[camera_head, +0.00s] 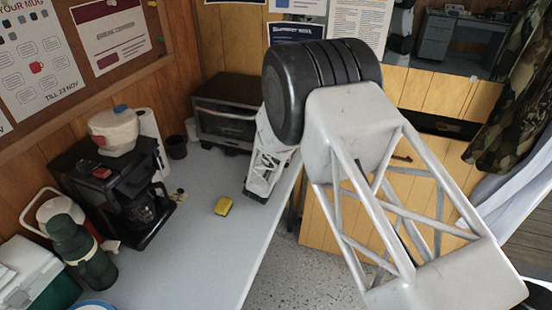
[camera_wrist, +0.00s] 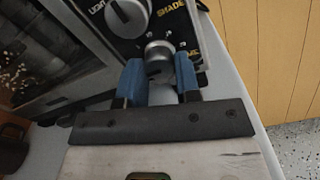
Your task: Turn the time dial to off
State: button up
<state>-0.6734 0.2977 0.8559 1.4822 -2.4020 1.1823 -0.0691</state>
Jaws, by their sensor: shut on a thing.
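The toaster oven (camera_head: 226,122) stands at the back of the grey counter, partly hidden by my arm in the head view. In the wrist view its control panel (camera_wrist: 203,42) shows a larger knob marked SHADE above and the time dial (camera_wrist: 158,52) below it. The time dial is a round silver-grey knob with a dark slot. My gripper (camera_wrist: 159,75) has blue fingers, one on each side of the dial, and is shut on it. The dial's lower part and most of its markings are hidden or too small to read. My gripper's fingers are not visible in the head view.
A coffee maker (camera_head: 110,190), a paper towel roll (camera_head: 150,135), a dark mug (camera_head: 176,147) and a yellow sponge (camera_head: 222,205) are on the counter (camera_head: 195,255). A green flask (camera_head: 82,250) stands front left. The counter's middle is mostly clear.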

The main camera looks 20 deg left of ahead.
dwell(0.3)
jog(key=o, duration=0.6)
jog(key=shift+o, duration=0.2)
jog(key=shift+s, duration=3.9)
